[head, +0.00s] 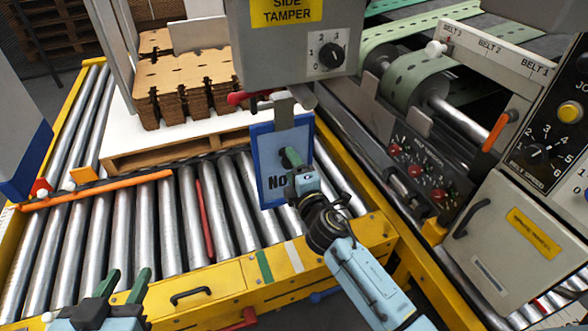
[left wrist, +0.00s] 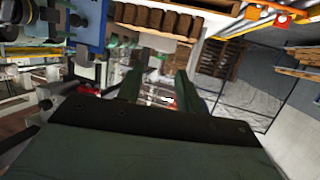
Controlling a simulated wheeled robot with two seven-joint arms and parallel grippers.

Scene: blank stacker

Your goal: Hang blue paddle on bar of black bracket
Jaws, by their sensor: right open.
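The blue paddle (head: 265,150) hangs upright below the grey side tamper box in the head view, with a grey strap (head: 284,112) at its top. The strap's top meets a short bar (head: 301,96) under the box; whether it is hooked over it I cannot tell. A small dark piece beside the strap may be part of the black bracket, which is mostly hidden. My right gripper (head: 293,158) is open at the paddle's front and covers part of its lettering. My left gripper (head: 124,281) is open and empty at the bottom left; its fingers also show in the left wrist view (left wrist: 158,88).
A roller conveyor (head: 145,225) with a yellow frame lies below the paddle. Stacked cardboard (head: 185,85) sits on a pallet behind. The side tamper box (head: 290,40) is directly above. A control panel (head: 545,130) and a grey cabinet (head: 515,235) stand at right.

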